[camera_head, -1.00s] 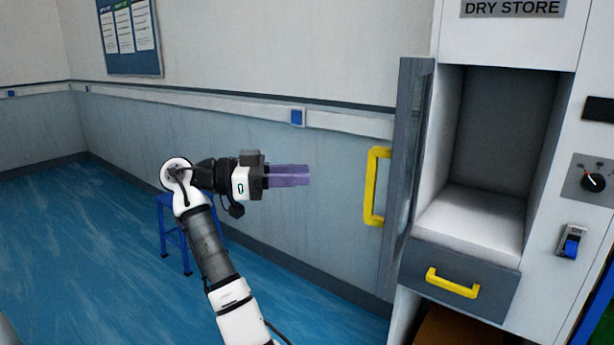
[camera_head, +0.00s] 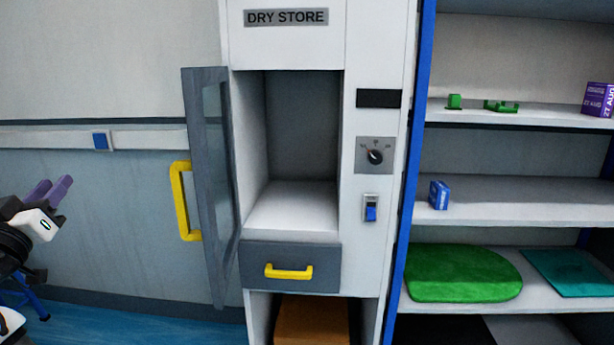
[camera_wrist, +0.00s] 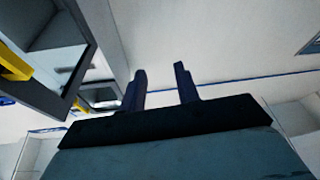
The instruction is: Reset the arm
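My gripper (camera_head: 52,191) is at the left edge of the head view, with its two purple fingers pointing up and to the right. In the wrist view my gripper (camera_wrist: 161,85) shows two dark fingers standing apart with nothing between them. It is clear of the cabinet and touches nothing that I can see. Most of my arm is outside the head view.
The DRY STORE cabinet (camera_head: 355,270) has an empty chamber, and its glazed door (camera_head: 212,190) with a yellow handle (camera_head: 180,205) stands open towards my arm. Its drawer (camera_head: 255,268) is shut. Shelves (camera_head: 550,212) at the right hold several items.

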